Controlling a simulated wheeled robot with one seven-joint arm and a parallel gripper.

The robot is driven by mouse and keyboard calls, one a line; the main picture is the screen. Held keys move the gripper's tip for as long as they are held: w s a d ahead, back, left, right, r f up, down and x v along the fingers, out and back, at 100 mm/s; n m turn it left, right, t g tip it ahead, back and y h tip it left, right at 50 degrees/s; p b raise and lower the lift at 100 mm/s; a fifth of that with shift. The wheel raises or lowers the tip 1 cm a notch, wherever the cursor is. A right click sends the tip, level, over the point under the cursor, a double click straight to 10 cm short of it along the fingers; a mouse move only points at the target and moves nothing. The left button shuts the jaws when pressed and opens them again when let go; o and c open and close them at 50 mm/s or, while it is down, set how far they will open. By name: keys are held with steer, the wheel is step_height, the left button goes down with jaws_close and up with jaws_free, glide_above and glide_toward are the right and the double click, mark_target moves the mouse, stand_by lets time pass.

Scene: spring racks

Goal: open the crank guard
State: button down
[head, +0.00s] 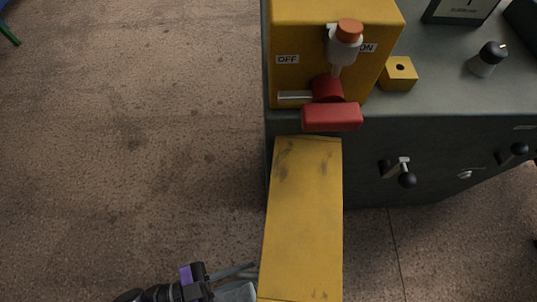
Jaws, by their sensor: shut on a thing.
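The crank guard appears to be the long, scuffed yellow panel (304,215), which stands out from the front of the grey cabinet towards me, below the yellow switch box. Its near end reaches the bottom edge of the head view. My gripper (254,277) is at the bottom, at the panel's left edge, and is shut on it. The fingertips are partly hidden and cut off by the frame, so the exact grip spot does not show.
The yellow box (300,30) carries OFF and ON labels, a red handle (332,117) and an orange-capped post (348,35). The grey cabinet (460,95) has black-knobbed cranks (407,180) on its front. A small yellow block (399,74) sits on top. Floor at left is clear.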

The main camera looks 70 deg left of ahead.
steer(key=shift+s+a, duration=0.1)
steer(key=shift+a, duration=0.1)
steer(key=c, duration=1.5)
jaws_free()
steer(key=shift+o, duration=0.2)
steer(key=shift+s, duration=0.1)
steer(key=s, duration=0.7)
steer(key=shift+s, duration=0.35)
steer(key=shift+d, duration=0.1)
